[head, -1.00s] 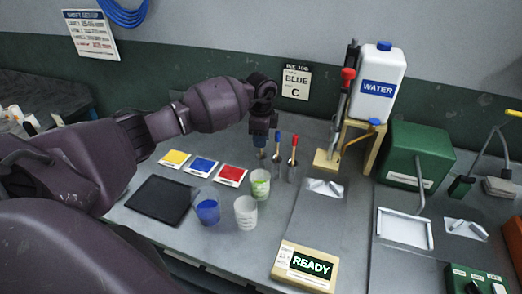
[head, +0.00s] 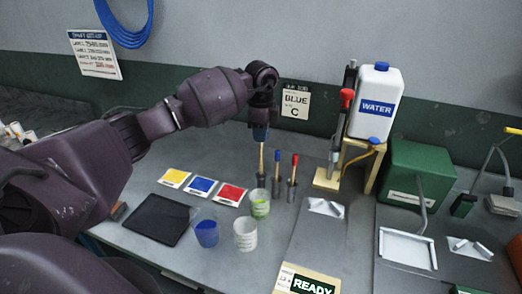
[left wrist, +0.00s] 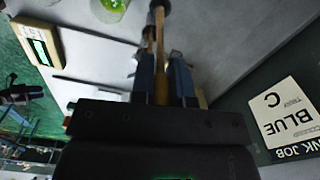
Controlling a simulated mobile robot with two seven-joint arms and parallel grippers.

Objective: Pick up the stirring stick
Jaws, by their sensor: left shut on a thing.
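My left gripper (head: 261,138) is above the row of metal cups, fingers pointing down. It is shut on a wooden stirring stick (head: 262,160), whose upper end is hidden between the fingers. The stick is about upright, with its lower end at or in a metal cup (head: 261,181); I cannot tell whether it is clear of the rim. In the left wrist view, the stick (left wrist: 160,45) runs between the blue fingers (left wrist: 162,85) toward that cup. Two other sticks, blue-tipped (head: 277,158) and red-tipped (head: 294,160), stand in cups to the right. My right gripper is not in view.
A cup with green contents (head: 260,208), a cup with blue contents (head: 206,232) and a whitish cup (head: 245,236) stand in front. Colour cards and a black mat (head: 156,220) lie left. A wooden stand with the water jug (head: 376,104) is right.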

